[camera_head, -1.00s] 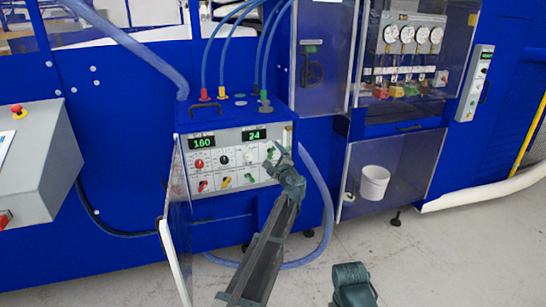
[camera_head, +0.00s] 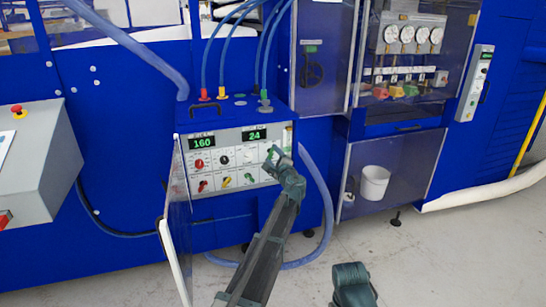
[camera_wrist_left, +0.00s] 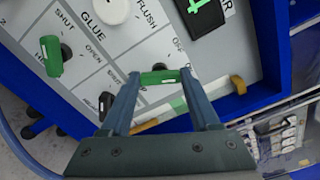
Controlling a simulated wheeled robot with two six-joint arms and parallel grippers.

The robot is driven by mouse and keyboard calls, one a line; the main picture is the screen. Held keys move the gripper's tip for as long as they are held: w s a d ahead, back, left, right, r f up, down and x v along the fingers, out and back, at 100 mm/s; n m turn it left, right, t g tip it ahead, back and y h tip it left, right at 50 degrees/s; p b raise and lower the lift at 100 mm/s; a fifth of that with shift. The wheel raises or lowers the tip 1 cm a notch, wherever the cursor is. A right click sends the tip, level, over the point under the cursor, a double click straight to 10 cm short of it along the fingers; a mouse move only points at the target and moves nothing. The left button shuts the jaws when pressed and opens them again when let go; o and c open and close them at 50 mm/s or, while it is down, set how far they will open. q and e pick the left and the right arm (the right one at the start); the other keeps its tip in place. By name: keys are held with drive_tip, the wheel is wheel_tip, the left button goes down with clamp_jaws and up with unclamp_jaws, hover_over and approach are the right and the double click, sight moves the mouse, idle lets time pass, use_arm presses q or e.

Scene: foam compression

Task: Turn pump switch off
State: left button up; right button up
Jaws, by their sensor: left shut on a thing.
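The grey control panel (camera_head: 236,160) on the blue machine has two green displays, one reading 160 and one 24, above several knobs and switches. My left gripper (camera_head: 271,156) is at the panel's right side. In the left wrist view my left gripper (camera_wrist_left: 161,76) is shut on a small green switch handle (camera_wrist_left: 160,77), with one finger on each side. Part of an OFF label shows just above it; the pump label itself is not readable. Another green handle (camera_wrist_left: 51,56) stands beside SHUT and OPEN labels.
An open clear door (camera_head: 178,220) stands left of the panel. Blue hoses (camera_head: 325,190) hang to its right. A white bucket (camera_head: 374,183) sits behind a clear panel. A grey console (camera_head: 38,165) is at far left. The floor in front is mostly clear.

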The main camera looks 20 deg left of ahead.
use_arm(q)
drive_tip(key=n, duration=1)
drive_tip(key=shift+n, duration=0.4)
drive_tip(key=shift+s+n, duration=0.1)
drive_tip(key=shift+n, duration=0.2)
drive_tip(key=o, duration=1.4)
drive_tip(key=shift+c, duration=0.2)
drive_tip(key=v, duration=1.3)
drive_tip(key=shift+s+d, duration=0.3)
